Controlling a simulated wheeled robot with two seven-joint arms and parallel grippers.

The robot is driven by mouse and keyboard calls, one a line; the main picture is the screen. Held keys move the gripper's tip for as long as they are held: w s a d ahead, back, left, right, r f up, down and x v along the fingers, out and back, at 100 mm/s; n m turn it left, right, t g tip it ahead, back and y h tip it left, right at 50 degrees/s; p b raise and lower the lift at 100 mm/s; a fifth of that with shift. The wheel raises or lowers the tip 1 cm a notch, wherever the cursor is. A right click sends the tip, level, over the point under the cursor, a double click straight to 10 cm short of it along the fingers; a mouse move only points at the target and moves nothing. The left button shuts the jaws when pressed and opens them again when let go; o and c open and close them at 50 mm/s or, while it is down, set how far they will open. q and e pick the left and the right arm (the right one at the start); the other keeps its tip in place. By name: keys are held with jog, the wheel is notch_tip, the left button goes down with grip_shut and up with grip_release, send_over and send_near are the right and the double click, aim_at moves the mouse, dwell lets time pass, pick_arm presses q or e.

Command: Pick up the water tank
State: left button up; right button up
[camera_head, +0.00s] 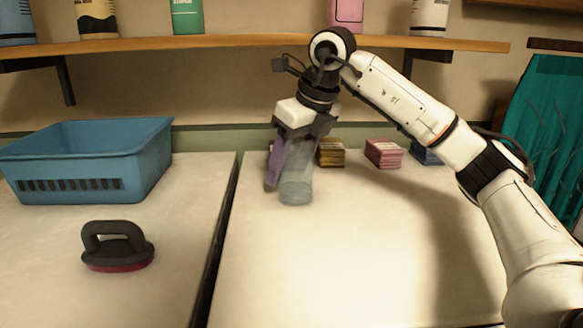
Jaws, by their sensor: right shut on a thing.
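A translucent grey-blue water tank (297,183) is below my right gripper (296,146), over the right-hand counter. My right gripper points down and is shut on the tank's upper part. The jaws hide the tank's top. A purple piece (275,166) shows right beside the tank on its left; I cannot tell whether it belongs to the tank. The tank looks slightly tilted, and I cannot tell whether its base touches the counter. My left gripper is not in view.
A blue basket (90,160) and a dark-handled scrubber (117,247) stand on the left counter (60,290), across a dark gap. Small stacks, one yellow (331,152) and one pink (384,153), stand behind. A shelf (230,41) with bottles runs above. The right counter's front is clear.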

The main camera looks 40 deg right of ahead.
aim_at(291, 149)
jog(key=shift+r, duration=0.15)
